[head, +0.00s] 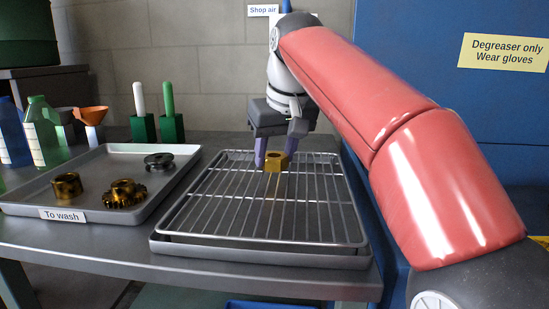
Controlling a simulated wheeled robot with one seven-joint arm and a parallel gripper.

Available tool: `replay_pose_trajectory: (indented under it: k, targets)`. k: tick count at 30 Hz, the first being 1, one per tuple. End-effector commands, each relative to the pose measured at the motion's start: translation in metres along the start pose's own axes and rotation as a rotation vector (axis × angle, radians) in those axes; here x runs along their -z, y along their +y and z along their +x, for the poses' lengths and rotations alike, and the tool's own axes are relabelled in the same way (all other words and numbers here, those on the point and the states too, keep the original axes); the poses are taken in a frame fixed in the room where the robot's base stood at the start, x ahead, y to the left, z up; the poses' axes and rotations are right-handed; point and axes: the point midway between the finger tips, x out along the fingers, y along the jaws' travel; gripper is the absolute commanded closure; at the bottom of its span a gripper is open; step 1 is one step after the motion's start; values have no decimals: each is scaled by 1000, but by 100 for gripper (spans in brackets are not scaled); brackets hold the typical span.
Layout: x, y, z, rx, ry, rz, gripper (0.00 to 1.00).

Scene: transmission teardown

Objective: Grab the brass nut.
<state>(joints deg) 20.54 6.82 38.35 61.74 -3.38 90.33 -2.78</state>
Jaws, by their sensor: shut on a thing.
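The brass nut (275,163) is a small gold block with a hole, at the back part of the wire rack (215,209). My gripper (275,158) points down over the rack, its two purple-tipped fingers on either side of the nut. The jaws are shut on the nut. I cannot tell whether the nut touches the rack or hangs just above it.
The rack sits on a grey tray (255,257). To its left, a tray labelled "To wash" (150,205) holds a brass ring (66,187), a brass gear (124,193) and a dark metal part (158,161). Bottles, a funnel (91,118) and green-based brushes stand behind. The rack's front is clear.

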Motion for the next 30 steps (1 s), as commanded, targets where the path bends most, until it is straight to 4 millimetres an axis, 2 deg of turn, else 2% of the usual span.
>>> replay_pose_trajectory:
  k: [5,8,18,30]
  targets:
    - [3,0,-7,0,2,-1,93]
    - [8,-1,-18,1,4,-2,93]
    - [32,-1,-75,3,4,-3,93]
    - [38,-1,-91,0,2,-2,93]
